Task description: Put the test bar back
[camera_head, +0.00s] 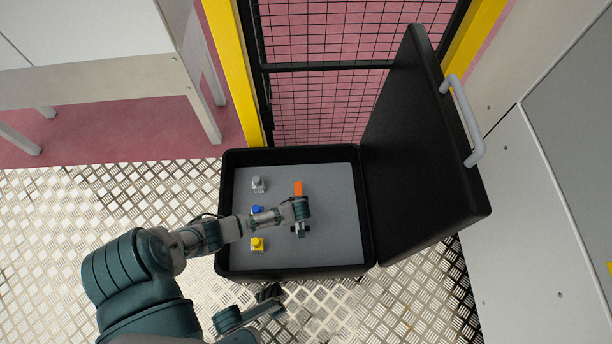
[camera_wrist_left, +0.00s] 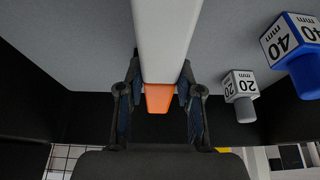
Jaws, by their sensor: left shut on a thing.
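The test bar is light grey with an orange end. In the left wrist view the bar (camera_wrist_left: 166,40) lies between the fingers of my left gripper (camera_wrist_left: 160,115), which is shut on it. In the head view its orange end (camera_head: 297,188) shows just beyond my left gripper (camera_head: 300,215), over the grey floor of the open black case (camera_head: 225,250). My arm and gripper hide much of the bar there. I cannot tell whether it touches the case floor. A dark, partly seen gripper (camera_head: 268,292), likely my right one, is in front of the case; its jaws are unclear.
A white-grey block (camera_head: 258,184), a blue block (camera_head: 257,209) and a yellow block (camera_head: 257,243) stand along the case's left side. The case's lid (camera_head: 415,150) stands open at the right. The case floor right of my left gripper is clear. Mesh fencing stands behind.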

